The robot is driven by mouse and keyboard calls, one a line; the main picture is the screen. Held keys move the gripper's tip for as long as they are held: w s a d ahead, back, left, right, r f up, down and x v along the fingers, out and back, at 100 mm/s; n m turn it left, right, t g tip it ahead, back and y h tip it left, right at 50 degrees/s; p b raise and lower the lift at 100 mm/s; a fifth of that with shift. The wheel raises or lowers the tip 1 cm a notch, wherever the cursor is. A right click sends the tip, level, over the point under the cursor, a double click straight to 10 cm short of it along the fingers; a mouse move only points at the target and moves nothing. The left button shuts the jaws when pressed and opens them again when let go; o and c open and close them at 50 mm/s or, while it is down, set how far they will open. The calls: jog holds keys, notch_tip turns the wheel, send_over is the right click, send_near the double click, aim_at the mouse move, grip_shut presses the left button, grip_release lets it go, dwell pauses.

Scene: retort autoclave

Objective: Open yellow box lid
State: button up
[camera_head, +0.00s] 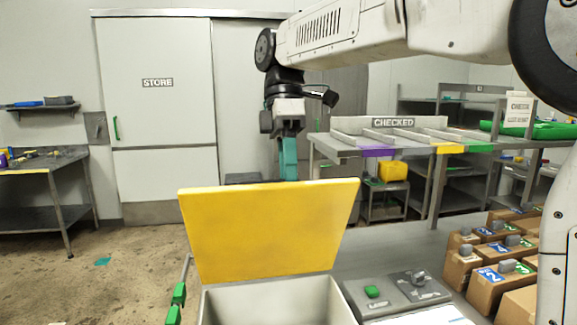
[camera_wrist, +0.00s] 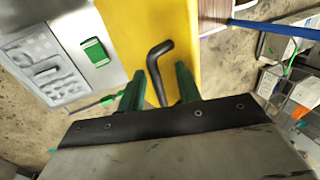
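The yellow box lid (camera_head: 268,228) stands raised at the back of the box (camera_head: 275,302), leaning slightly, and the pale interior shows below it. My gripper (camera_head: 289,166) is behind the lid's top edge, its tips hidden by the lid in the head view. In the wrist view, the yellow lid (camera_wrist: 180,22) fills the middle and carries a black bent handle (camera_wrist: 157,68). My gripper's green fingers (camera_wrist: 160,78) are apart, one on each side of the handle, with gaps showing. Whether either finger touches the handle is not clear.
A grey panel with a green button (camera_head: 372,292) sits right of the box. Several cardboard boxes (camera_head: 497,278) with numbered labels stand at the right. A rack marked CHECKED (camera_head: 392,123) is behind. Floor at the left (camera_head: 90,285) is mostly clear.

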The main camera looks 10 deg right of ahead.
aim_at(276, 201)
jog(key=shift+s, duration=0.2)
jog(key=shift+t, duration=0.5)
jog(key=s+a+r, duration=0.1)
jog(key=s+r, duration=0.1)
jog(key=s+a+r, duration=0.2)
jog(key=shift+s+a, duration=0.15)
jog(key=shift+s, duration=0.2)
jog(key=shift+s+a, duration=0.1)
jog(key=shift+s, duration=0.2)
jog(key=x, duration=0.7)
jog(key=shift+f, duration=0.3)
jog(key=shift+w, duration=0.1)
grip_shut()
jog(key=c, duration=0.7)
grip_release()
